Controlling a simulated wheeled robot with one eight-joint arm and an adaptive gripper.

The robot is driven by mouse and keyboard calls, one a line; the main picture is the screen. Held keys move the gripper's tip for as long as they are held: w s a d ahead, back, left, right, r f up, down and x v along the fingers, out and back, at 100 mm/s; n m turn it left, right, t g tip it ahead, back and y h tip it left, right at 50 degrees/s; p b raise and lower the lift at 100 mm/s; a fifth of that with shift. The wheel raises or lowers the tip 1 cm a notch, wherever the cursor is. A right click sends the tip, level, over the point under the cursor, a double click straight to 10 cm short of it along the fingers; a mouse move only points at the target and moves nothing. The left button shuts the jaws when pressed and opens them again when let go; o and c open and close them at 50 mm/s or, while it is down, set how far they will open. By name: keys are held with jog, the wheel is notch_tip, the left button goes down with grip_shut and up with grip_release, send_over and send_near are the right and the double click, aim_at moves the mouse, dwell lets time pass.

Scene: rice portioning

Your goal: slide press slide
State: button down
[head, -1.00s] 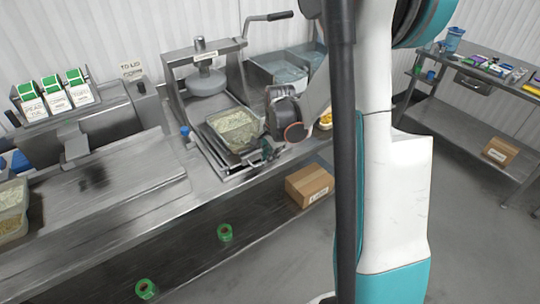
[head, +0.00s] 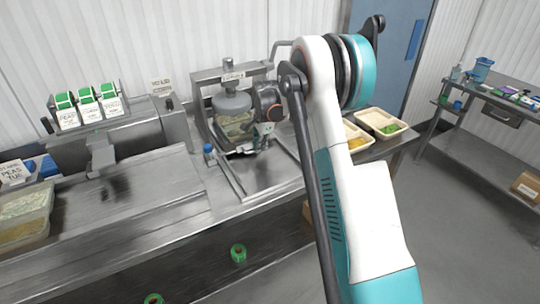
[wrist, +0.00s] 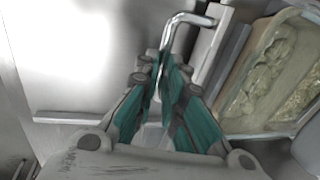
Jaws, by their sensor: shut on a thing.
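The press (head: 232,75) stands on the steel counter with its round plate (head: 232,102) above the container. The container of pale rice (head: 234,124) sits on the press slide, under the plate. The slide's rails (head: 262,178) run bare in front of it. My gripper (head: 264,130) is at the front right of the container. In the wrist view my gripper (wrist: 167,68) is shut on the bent metal slide handle (wrist: 185,24). The container also shows at the right there (wrist: 272,85). My gripper hides part of the slide in the head view.
Two food trays (head: 378,122) stand at the counter's right end, beside my arm. A blue-capped item (head: 208,150) stands left of the rails. A label unit (head: 90,106) and a container (head: 24,215) are at the left. The counter between is clear.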

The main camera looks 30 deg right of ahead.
jog(key=w, duration=0.5)
jog(key=shift+w+a, duration=0.1)
jog(key=shift+w, duration=0.15)
jog(key=shift+w+r, duration=0.1)
jog(key=shift+w, duration=0.05)
jog(key=c, duration=1.7)
grip_release()
jog(key=shift+w, duration=0.2)
jog(key=s+r, duration=0.1)
jog(key=r, duration=0.6)
jog(key=s+r, duration=0.1)
jog(key=r, duration=0.3)
jog(key=shift+s+r, duration=0.3)
jog(key=shift+r, duration=0.05)
